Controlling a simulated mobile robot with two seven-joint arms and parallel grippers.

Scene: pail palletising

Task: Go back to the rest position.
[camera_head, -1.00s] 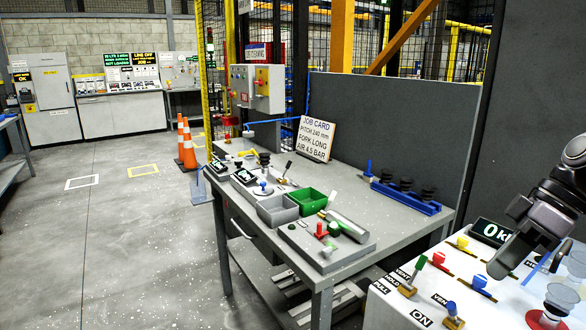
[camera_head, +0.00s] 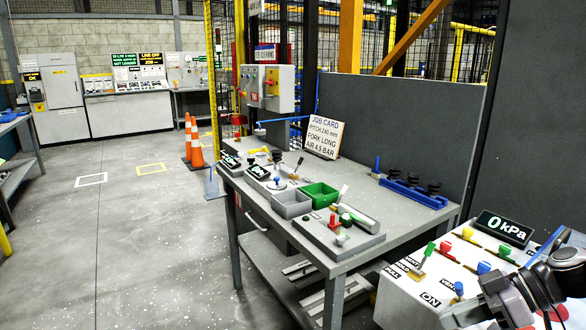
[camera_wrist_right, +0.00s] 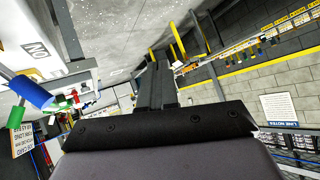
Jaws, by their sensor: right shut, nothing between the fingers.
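My right gripper (camera_head: 452,316) is low at the bottom right of the head view, in front of the white control panel (camera_head: 405,293). Its arm comes in from the right edge. In the right wrist view its dark fingers (camera_wrist_right: 157,75) lie together, shut and empty, pointing toward the floor and far wall. Nothing hangs from it. My left gripper is not in view.
The panel carries a "0 kPa" display (camera_head: 505,228), a green-tipped lever (camera_head: 428,250) and coloured knobs, close to my right arm. The grey workbench (camera_head: 340,262) holds bins and tools. Orange cones (camera_head: 197,150) stand beyond. The floor (camera_head: 130,240) at left is open.

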